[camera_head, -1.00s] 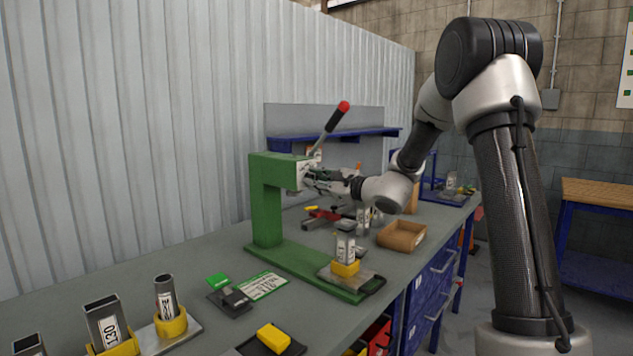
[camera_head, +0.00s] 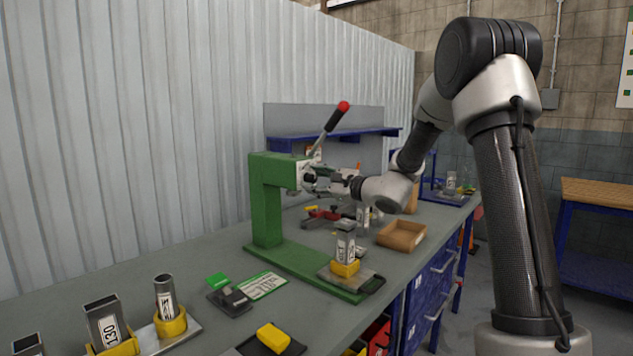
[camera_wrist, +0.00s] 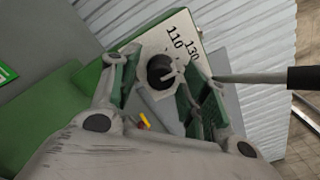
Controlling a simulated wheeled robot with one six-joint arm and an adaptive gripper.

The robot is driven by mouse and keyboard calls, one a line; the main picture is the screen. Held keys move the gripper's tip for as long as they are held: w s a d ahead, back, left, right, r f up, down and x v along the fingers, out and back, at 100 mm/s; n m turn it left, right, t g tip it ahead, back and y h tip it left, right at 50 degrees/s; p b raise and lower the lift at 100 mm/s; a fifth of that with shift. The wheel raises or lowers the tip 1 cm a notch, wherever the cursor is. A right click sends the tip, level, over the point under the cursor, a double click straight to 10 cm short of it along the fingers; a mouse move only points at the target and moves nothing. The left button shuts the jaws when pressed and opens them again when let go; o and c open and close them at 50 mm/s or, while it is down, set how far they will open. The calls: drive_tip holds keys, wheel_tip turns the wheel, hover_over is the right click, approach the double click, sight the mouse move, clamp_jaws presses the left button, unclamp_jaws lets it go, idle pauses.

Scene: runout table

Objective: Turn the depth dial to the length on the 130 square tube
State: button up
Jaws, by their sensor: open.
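The green press (camera_head: 266,205) stands on the bench with its lever up. In the wrist view its black depth dial (camera_wrist: 160,71) sits on a pale plate (camera_wrist: 180,30) marked 110 and 130. A light mark shows on the dial; which number it meets I cannot tell. My gripper (camera_wrist: 163,66) is open, its green-padded fingers on either side of the dial; whether they touch it is unclear. In the head view my gripper (camera_head: 318,181) is at the press head. The square tube labelled 130 (camera_head: 104,322) stands in a yellow holder at the front left.
The lever (camera_head: 329,122) with its red knob rises just above my gripper. Another tube (camera_head: 345,246) stands in a yellow holder on the press base. An open cardboard box (camera_head: 402,236) is to its right. A round tube (camera_head: 165,297) stands at the front left.

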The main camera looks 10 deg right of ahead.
drive_tip(key=v, duration=1.2)
